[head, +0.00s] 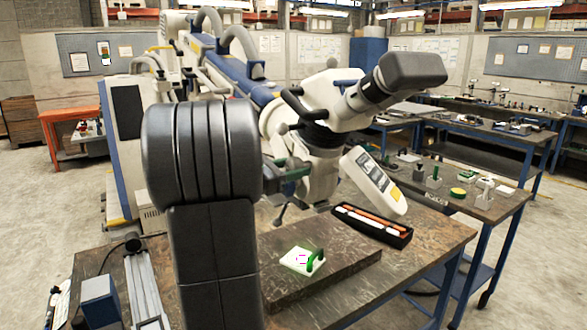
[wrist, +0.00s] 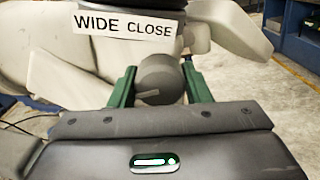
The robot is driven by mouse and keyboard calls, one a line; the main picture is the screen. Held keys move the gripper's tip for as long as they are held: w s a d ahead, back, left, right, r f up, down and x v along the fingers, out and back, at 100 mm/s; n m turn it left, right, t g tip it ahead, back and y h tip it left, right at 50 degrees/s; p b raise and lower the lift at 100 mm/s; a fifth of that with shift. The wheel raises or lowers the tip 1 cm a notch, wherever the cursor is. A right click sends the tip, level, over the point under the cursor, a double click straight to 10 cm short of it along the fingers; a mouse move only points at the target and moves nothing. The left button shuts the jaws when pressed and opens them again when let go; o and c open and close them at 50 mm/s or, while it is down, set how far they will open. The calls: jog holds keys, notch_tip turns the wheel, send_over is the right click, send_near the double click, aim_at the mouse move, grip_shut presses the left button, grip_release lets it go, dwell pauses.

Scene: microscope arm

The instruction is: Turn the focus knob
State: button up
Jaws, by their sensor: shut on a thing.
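The focus knob (wrist: 158,76) is a grey, round knob with a pale line on its face, below a white label (wrist: 123,25) reading WIDE CLOSE in the wrist view. My gripper (wrist: 158,84) has one green finger on each side of the knob and is shut on it. In the head view the microscope (head: 322,92) has a white body and a dark eyepiece (head: 412,70). There my gripper (head: 290,168) reaches the microscope's left side, and the knob cannot be made out.
A dark tray with orange contents (head: 372,224) lies on the brown bench (head: 430,240). A white square pad with a green loop (head: 303,260) lies nearer on a raised slab (head: 350,262). Another bench with small items (head: 480,200) stands at right.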

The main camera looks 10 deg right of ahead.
jog(key=shift+f+b, duration=0.1)
jog(key=shift+b, duration=0.25)
jog(key=shift+f+m+b, duration=0.1)
jog(key=shift+m+b, duration=0.3)
jog(key=m+b, duration=0.2)
jog(key=b, duration=0.2)
jog(key=shift+f+m, duration=0.1)
jog(key=shift+m, duration=0.2)
jog(key=m+b, duration=0.2)
jog(key=b, duration=0.1)
jog(key=shift+r+m+b, duration=0.2)
jog(key=shift+m+b, duration=0.4)
jog(key=shift+m, duration=0.1)
jog(key=shift+r, duration=0.1)
jog(key=o, duration=1)
